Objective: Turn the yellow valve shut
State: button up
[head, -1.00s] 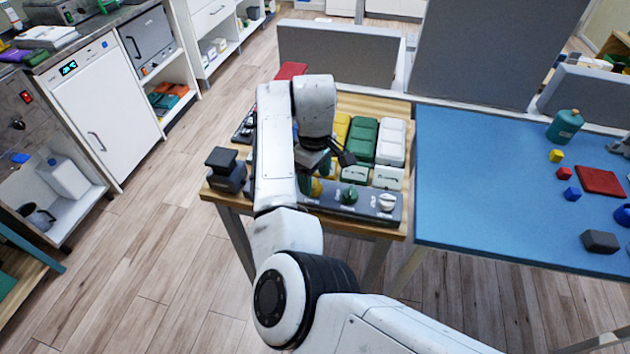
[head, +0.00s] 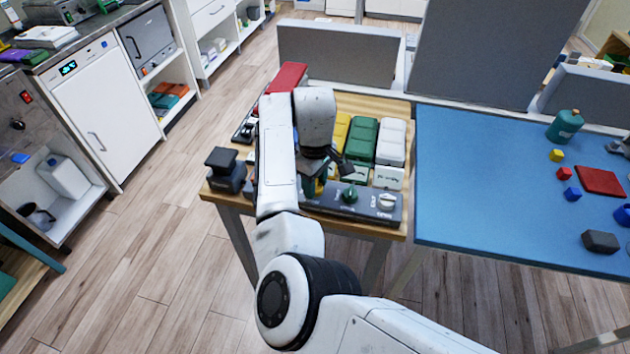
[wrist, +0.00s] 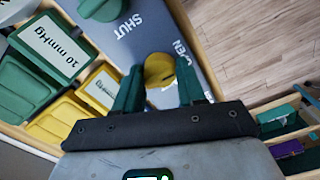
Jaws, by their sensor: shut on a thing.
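The yellow valve (wrist: 160,70) shows in the wrist view as a round knob on a grey panel (wrist: 135,38). My gripper (wrist: 160,88) has its two green fingers on either side of the knob and is shut on it. The word SHUT is printed on the panel up and left of the knob, and part of OPEN shows to its right. In the head view my gripper (head: 315,184) is at the panel's left part, and my arm hides most of the yellow valve there.
A green valve (head: 349,194) and a white valve (head: 387,200) sit to the right on the panel. Yellow, green (head: 363,140) and white (head: 391,142) cases stand behind. A dark block (head: 224,168) is at the table's left edge. A blue table (head: 480,190) adjoins on the right.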

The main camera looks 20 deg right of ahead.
jog(key=shift+c, duration=1.2)
jog(key=shift+m, duration=0.3)
jog(key=shift+r+m+p, duration=0.2)
jog(key=shift+m+p, duration=1)
jog(key=m+p, duration=0.2)
jog(key=m, duration=0.3)
jog(key=shift+f+p, duration=0.1)
jog(key=shift+p, duration=0.2)
jog(key=m+p, duration=0.1)
jog(key=m, duration=0.4)
jog(key=shift+m, duration=0.4)
jog(key=shift+m+p, duration=0.55)
jog(key=shift+m, duration=1.55)
